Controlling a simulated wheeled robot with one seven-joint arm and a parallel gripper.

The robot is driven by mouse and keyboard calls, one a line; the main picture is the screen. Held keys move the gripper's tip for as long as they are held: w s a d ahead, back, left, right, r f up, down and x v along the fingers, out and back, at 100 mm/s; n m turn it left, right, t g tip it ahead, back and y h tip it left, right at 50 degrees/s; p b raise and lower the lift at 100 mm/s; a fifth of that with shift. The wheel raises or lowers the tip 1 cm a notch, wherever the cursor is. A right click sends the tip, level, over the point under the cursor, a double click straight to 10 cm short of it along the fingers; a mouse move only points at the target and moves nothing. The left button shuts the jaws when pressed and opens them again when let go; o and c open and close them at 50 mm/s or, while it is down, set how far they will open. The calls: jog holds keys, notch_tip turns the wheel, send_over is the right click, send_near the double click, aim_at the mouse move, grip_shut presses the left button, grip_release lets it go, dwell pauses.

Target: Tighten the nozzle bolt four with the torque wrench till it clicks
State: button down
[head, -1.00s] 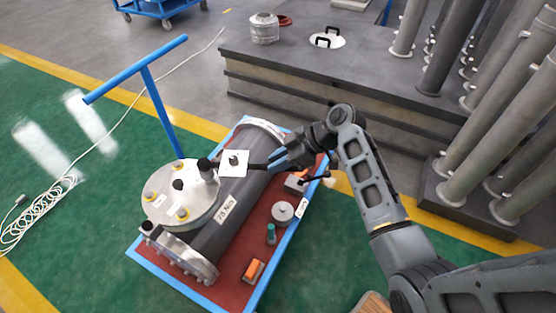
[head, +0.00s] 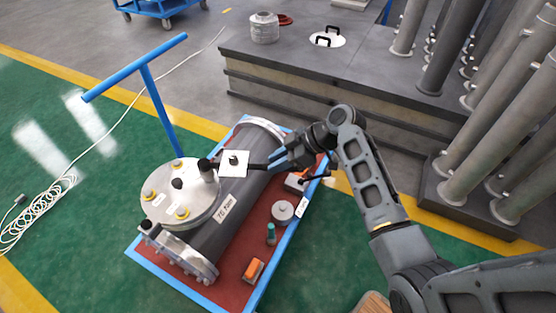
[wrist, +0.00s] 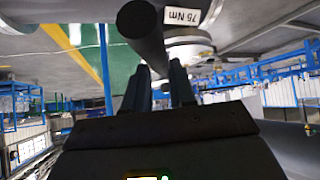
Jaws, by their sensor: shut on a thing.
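My gripper (head: 280,160) is shut on the dark handle of the torque wrench (head: 256,166). The wrench lies roughly level, and its dark head end (head: 208,166) is at the right edge of the round metal nozzle flange (head: 165,204). The flange carries several bolts with yellow rings and small white labels too small to read. The wrist view shows the wrench handle (wrist: 146,28) beyond the two fingers. Whether the head is seated on the bolt I cannot tell.
An orange block (head: 253,270), a teal-topped item (head: 271,232) and a grey cylinder (head: 283,212) stand there. The blue push handle (head: 160,98) rises behind the flange.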

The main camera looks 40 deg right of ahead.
jog(key=shift+f+b, duration=0.7)
jog(key=shift+f, duration=0.15)
jog(key=shift+s+a, duration=0.1)
jog(key=s+a+m+t+h+p, duration=0.1)
jog(key=s+a+m+h+p, duration=0.1)
jog(key=a+m+h+p, duration=0.1)
jog(key=s+a+m+t+h+p, duration=0.1)
jog(key=s+a+m+h+p, duration=0.2)
jog(key=a, duration=0.7)
jog(key=m+p, duration=0.2)
jog(key=p, duration=0.2)
jog(key=shift+f+p, duration=0.25)
jog(key=shift+p, duration=0.15)
dwell(1.7)
jog(key=shift+d, duration=0.15)
jog(key=shift+d+n+y+b, duration=0.3)
jog(key=shift+d+n+b, duration=0.15)
jog(key=shift+d, duration=0.4)
jog(key=shift+r, duration=0.15)
